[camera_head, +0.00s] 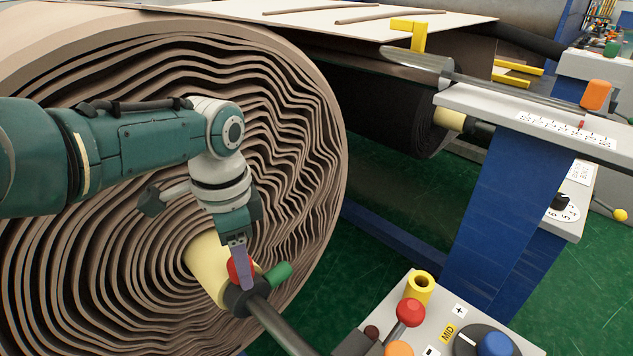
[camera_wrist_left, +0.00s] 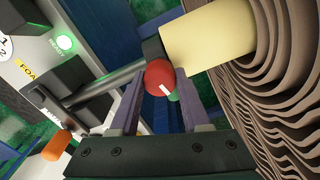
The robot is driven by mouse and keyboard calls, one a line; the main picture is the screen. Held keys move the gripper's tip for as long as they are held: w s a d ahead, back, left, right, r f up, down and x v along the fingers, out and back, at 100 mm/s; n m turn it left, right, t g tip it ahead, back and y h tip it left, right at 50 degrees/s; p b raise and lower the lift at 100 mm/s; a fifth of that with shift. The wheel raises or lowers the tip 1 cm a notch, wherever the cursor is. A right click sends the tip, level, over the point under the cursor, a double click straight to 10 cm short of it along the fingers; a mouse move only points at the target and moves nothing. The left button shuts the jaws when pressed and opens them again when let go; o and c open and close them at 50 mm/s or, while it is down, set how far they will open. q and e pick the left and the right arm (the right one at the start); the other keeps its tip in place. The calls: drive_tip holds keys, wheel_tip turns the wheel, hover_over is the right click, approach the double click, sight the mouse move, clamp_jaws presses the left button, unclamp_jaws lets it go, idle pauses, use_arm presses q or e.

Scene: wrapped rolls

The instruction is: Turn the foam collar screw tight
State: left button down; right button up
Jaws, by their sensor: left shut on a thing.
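The big wrapped roll (camera_head: 310,120) has wavy grey-brown layers around a pale yellow core (camera_head: 203,262). A dark shaft (camera_head: 285,328) comes out of the core and carries a black collar (camera_head: 246,299) at the core's end. A round red screw knob (camera_head: 236,268) and a green handle (camera_head: 280,274) sit at the collar. My left gripper (camera_head: 242,275) reaches down to the collar and is shut on the red knob. In the left wrist view the red knob (camera_wrist_left: 158,74), with a white mark, sits between the purple fingers. Their exact contact is hard to see. My right gripper is out of view.
A control panel (camera_head: 440,312) with a red ball lever (camera_head: 410,312), a blue knob and a yellow socket stands close at lower right. A blue post (camera_head: 505,220) and a dark roll (camera_head: 385,110) are behind. Green floor shows between them.

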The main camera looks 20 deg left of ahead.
use_arm(q)
drive_tip(key=shift+m, duration=0.4)
drive_tip(key=shift+c, duration=1.9)
unclamp_jaws()
wheel_tip(320, 180, up, 9)
drive_tip(key=p, duration=0.4)
drive_tip(key=shift+r+p, duration=0.15)
drive_tip(key=shift+p, duration=0.25)
drive_tip(key=shift+r, duration=0.35)
